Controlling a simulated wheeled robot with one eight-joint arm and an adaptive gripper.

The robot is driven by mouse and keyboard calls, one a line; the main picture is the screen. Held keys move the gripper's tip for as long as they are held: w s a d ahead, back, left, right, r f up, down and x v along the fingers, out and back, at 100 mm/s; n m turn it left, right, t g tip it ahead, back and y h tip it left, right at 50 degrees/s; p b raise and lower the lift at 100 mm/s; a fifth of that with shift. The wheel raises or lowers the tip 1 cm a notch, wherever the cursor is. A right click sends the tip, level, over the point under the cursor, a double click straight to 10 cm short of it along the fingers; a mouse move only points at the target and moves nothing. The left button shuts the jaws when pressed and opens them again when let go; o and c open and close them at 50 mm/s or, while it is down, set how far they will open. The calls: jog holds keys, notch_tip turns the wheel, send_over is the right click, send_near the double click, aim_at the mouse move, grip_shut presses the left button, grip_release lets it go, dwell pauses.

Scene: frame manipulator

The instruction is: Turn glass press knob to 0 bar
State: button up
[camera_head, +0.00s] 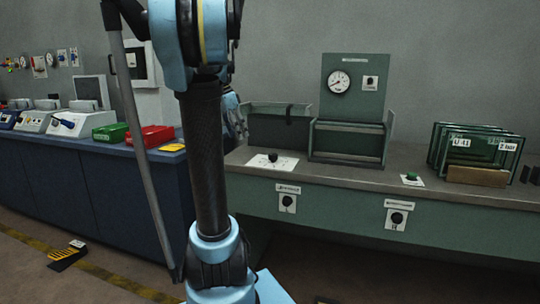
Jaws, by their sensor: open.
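A green press-like unit stands on the grey-topped green bench. Its upright back panel (357,60) carries a round white dial gauge (339,82) and a small dark knob on a white plate (370,83). The gauge needle and labels are too small to read. Two black knobs sit on white plates on the bench front, a left one (287,201) and a right one (397,218). I cannot tell which knob is the glass press knob. My gripper (240,122) is partly hidden behind my arm, left of the unit and apart from the knobs; it is open.
Framed dark panels (478,148) stand at the right. A blue bench (90,180) at left holds green (110,132) and red (150,135) trays. The floor before the benches looks mostly clear.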

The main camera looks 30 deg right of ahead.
aim_at(272, 154)
jog(key=w+d+r+m+g, duration=0.1)
jog(key=w+d+r+m, duration=0.15)
jog(key=d, duration=0.35)
jog(key=w+d+r+m, duration=0.1)
jog(key=w+d+m, duration=0.15)
jog(key=d, duration=0.25)
jog(key=shift+m+h, duration=0.3)
jog(key=x, duration=1.7)
jog(key=shift+s+d, duration=0.1)
jog(key=shift+s, duration=0.25)
jog(key=shift+c, duration=0.3)
jog(key=c, duration=1)
